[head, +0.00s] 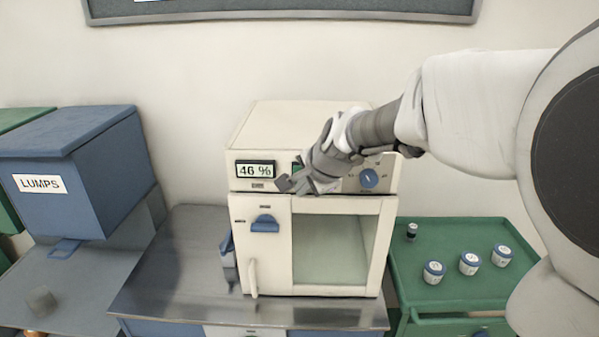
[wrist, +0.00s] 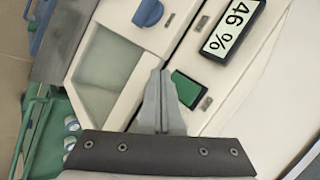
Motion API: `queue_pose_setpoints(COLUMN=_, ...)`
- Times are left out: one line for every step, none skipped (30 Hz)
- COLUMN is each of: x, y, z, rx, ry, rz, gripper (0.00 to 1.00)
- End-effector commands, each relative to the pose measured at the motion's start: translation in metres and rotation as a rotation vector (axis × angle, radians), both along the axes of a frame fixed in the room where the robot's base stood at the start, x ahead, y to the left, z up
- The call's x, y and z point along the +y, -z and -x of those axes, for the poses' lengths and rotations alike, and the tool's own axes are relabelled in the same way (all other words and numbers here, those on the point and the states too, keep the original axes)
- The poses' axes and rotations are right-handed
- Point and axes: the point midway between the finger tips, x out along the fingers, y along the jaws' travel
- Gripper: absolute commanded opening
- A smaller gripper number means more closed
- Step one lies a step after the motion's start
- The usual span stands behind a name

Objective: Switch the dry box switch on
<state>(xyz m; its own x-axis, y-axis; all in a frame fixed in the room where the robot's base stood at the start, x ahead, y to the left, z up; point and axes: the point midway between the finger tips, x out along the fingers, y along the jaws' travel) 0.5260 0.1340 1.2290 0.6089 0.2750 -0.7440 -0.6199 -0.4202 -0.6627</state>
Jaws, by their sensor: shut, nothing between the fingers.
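The dry box (head: 240,200) is a cream cabinet on a metal-topped bench, its display (head: 255,170) reading "46 %". The display also shows in the wrist view (wrist: 233,30). A green switch (wrist: 188,88) in a dark frame sits on the front panel beside the display. In the head view most of it is hidden behind my gripper (head: 284,184). In the wrist view my gripper (wrist: 160,76) is shut and empty, its fingertips just beside the switch. Whether they touch the panel I cannot tell. Whether the switch is on or off I cannot tell.
A blue dial (head: 368,178) is on the panel's right. The door has a blue latch (head: 265,223), a pale handle (head: 252,278) and a window. A green tray (head: 450,258) with several small jars stands at right. A blue "LUMPS" bin (head: 95,185) is at left.

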Motion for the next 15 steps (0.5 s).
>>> queue_pose_setpoints(x=0.000, y=0.000, z=0.001, rx=0.000, ry=0.000, rz=0.000, gripper=0.00)
queue_pose_setpoints(x=0.000, y=0.000, z=0.001, rx=0.001, ry=0.000, rz=0.000, gripper=0.00)
queue_pose_setpoints(x=0.000, y=0.000, z=0.001, rx=0.001, ry=0.000, rz=0.000, gripper=0.00)
queue_pose_setpoints(x=0.000, y=0.000, z=0.001, rx=0.001, ry=0.000, rz=0.000, gripper=0.00)
queue_pose_setpoints(x=0.000, y=0.000, z=0.001, rx=0.001, ry=0.000, rz=0.000, gripper=0.00)
queue_pose_setpoints(x=0.000, y=0.000, z=0.001, rx=0.001, ry=0.000, rz=0.000, gripper=0.00)
queue_pose_setpoints(x=0.000, y=0.000, z=0.001, rx=0.001, ry=0.000, rz=0.000, gripper=0.00)
queue_pose_setpoints(x=0.000, y=0.000, z=0.001, rx=0.000, ry=0.000, rz=0.000, gripper=0.00)
queue_pose_setpoints(x=0.000, y=0.000, z=0.002, rx=0.000, ry=0.000, rz=0.000, gripper=0.00)
queue_pose_setpoints(x=0.000, y=0.000, z=0.003, rx=0.001, ry=-0.001, rz=0.001, gripper=0.00)
queue_pose_setpoints(x=0.000, y=-0.001, z=0.005, rx=0.001, ry=-0.001, rz=0.001, gripper=0.00)
queue_pose_setpoints(x=0.001, y=-0.002, z=0.008, rx=0.001, ry=-0.001, rz=0.001, gripper=0.00)
queue_pose_setpoints(x=0.001, y=-0.003, z=0.011, rx=0.000, ry=-0.001, rz=0.001, gripper=0.00)
queue_pose_setpoints(x=0.001, y=-0.003, z=0.014, rx=-0.001, ry=-0.002, rz=0.001, gripper=0.00)
queue_pose_setpoints(x=0.001, y=-0.004, z=0.018, rx=-0.001, ry=-0.001, rz=0.001, gripper=0.00)
